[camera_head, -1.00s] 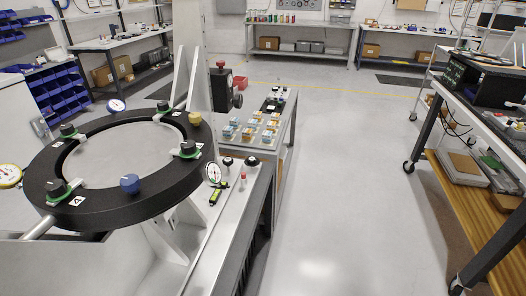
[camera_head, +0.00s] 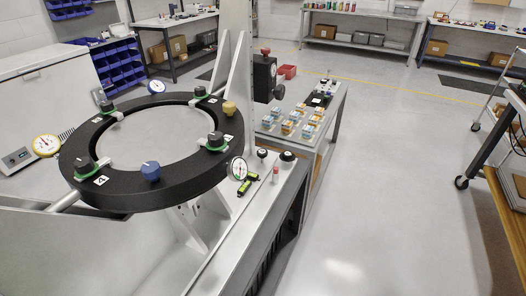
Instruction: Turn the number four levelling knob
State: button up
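A black ring (camera_head: 190,188) on a pale metal fixture carries several knobs. A black knob on a green base (camera_head: 84,166) sits at its near left, beside a small white label (camera_head: 101,180) that looks like a 4. A blue knob (camera_head: 151,171) is at the near edge and a yellow knob (camera_head: 229,107) at the far right. Another black knob on green (camera_head: 215,140) sits at the right beside a label (camera_head: 228,139) too small to read. More black knobs are at the far left (camera_head: 107,106) and far side (camera_head: 200,92). My gripper is not in view.
Dial gauges (camera_head: 45,146) (camera_head: 237,170) stand around the ring. An upright column with a black block (camera_head: 264,76) rises behind it. A low table with small boxes (camera_head: 297,119) stands right of the fixture. The grey floor (camera_head: 400,180) at right is open.

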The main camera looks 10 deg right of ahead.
aim_at(262, 153)
jog(key=i+j, duration=0.15)
jog(key=i, duration=0.45)
jog(key=i+j+z, duration=0.1)
jog(key=i, duration=0.55)
jog(key=i+z, duration=0.1)
jog(key=z, duration=1)
